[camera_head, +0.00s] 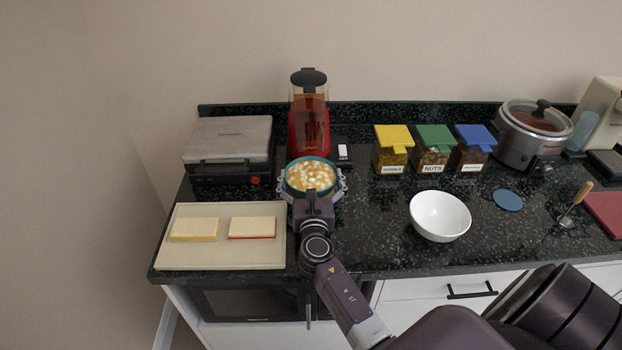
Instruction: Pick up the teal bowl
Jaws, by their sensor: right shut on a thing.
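The teal bowl (312,191) is on the dark counter, in front of the red blender. It holds pale chunks in a yellowish liquid, and its teal rim shows. My right gripper (312,190) reaches in from the front, with one finger on each side of the bowl. It is shut on the bowl's sides. The bowl looks level; I cannot tell whether its underside touches the counter. My left gripper is not in view.
The red blender (309,128) stands close behind the bowl. A cream board (220,258) with two sandwiches lies at left, below a grill press (229,140). A white bowl (440,216) and several lidded jars are at right. Counter between the gripper and white bowl is clear.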

